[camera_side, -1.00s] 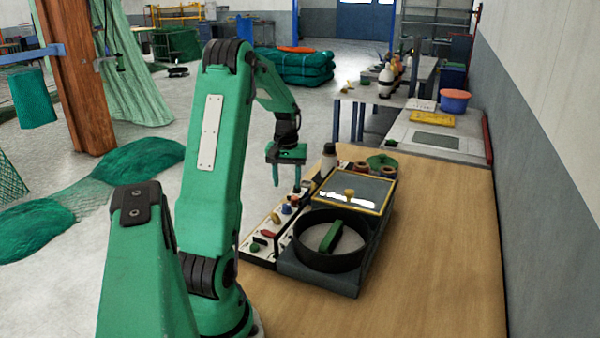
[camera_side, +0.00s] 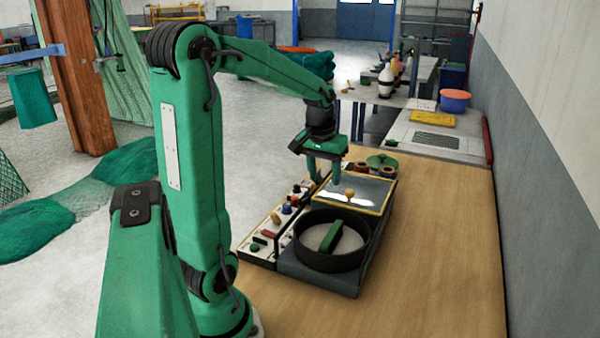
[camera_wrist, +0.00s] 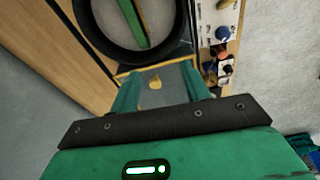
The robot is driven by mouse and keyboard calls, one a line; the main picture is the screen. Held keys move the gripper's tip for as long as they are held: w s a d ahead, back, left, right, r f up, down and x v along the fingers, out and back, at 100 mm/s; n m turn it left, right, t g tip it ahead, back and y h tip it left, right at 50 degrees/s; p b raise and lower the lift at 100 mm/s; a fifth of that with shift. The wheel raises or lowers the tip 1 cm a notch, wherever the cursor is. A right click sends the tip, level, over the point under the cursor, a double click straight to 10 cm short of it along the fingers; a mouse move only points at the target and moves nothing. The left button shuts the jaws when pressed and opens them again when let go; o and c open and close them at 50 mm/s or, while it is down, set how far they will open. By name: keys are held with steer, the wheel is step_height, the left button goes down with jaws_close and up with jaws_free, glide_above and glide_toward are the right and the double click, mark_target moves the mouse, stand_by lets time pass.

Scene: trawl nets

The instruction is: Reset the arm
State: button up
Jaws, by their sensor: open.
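My gripper (camera_side: 323,175) is open and empty. It points down above the far left part of the framed panel (camera_side: 370,192), near the yellow knob (camera_side: 350,194). In the wrist view my two green fingers (camera_wrist: 160,88) stand apart, with the yellow knob (camera_wrist: 155,83) between them in the picture. I cannot tell the exact height of the fingertips above the panel. My arm reaches out over the dark unit on the wooden table.
A round black tray (camera_side: 363,258) holds a green bar (camera_side: 331,236). A strip with several small coloured parts (camera_side: 266,238) lies along the unit's left side. Green and reddish round items (camera_side: 382,161) stand behind the panel. The wooden table (camera_side: 440,250) is clear on the right.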

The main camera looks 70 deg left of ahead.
steer(key=s+d+r+m+t, duration=0.2)
steer(key=s+d+m, duration=0.2)
steer(key=d, duration=0.6)
steer(key=s+d+r+m+t+h, duration=0.1)
steer(key=s+d+m, duration=0.3)
steer(key=d, duration=0.7)
steer(key=shift+d+r+t, duration=0.2)
steer(key=shift+r+t, duration=0.3)
steer(key=shift+r, duration=0.05)
steer(key=shift+c, duration=0.5)
